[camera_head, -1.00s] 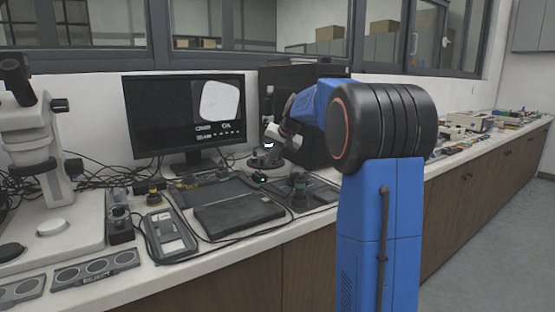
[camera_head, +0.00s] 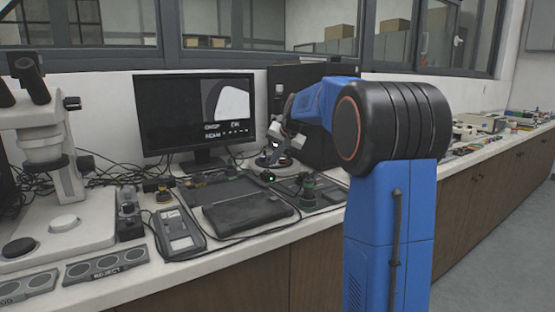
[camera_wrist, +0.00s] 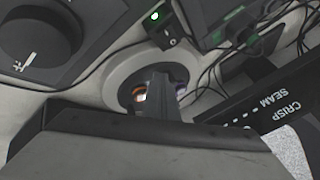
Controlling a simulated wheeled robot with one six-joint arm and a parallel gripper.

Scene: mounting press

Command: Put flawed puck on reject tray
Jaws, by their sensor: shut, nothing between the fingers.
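The reject tray (camera_head: 107,263), a grey strip with round recesses and the word REJECT, lies at the front left of the bench. I see no puck in its recesses. My gripper (camera_head: 277,152) is at the back of the bench, just right of the monitor, low over a round pale base. In the wrist view my gripper (camera_wrist: 160,92) is shut and points into the dark centre of a pale ring (camera_wrist: 121,68). Small orange and violet glints show beside the fingers. I cannot make out the flawed puck; the fingers hide part of the ring's centre.
The monitor (camera_head: 196,115) shows part of a pale rounded shape. A microscope (camera_head: 45,140) stands at the left, with a second recessed tray (camera_head: 25,288) before it. A grey handheld device (camera_head: 177,231), a dark flat case (camera_head: 247,210) and cables crowd the middle.

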